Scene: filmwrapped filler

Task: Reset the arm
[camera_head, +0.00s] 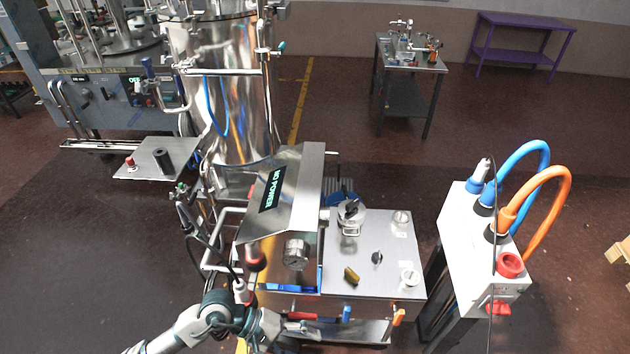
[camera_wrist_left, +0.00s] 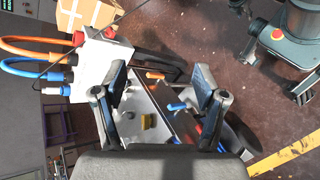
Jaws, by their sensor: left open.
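My left arm comes in from the bottom left of the head view, and its gripper (camera_head: 285,326) is at the front edge of the steel machine. The jaw there is partly hard to make out. In the left wrist view the two fingers of this gripper (camera_wrist_left: 160,78) stand wide apart with nothing between them. Beyond them are an orange handle (camera_wrist_left: 155,75), a blue handle (camera_wrist_left: 176,106) and the machine's steel top. My right arm and gripper are not in view.
The machine (camera_head: 385,240) has a hood marked "NO POWER" (camera_head: 272,189) and a small yellow-brown piece (camera_head: 351,275) on top. A white cabinet (camera_head: 458,235) with blue and orange hoses stands right. A steel tank (camera_head: 230,90) stands behind. Open floor lies at left.

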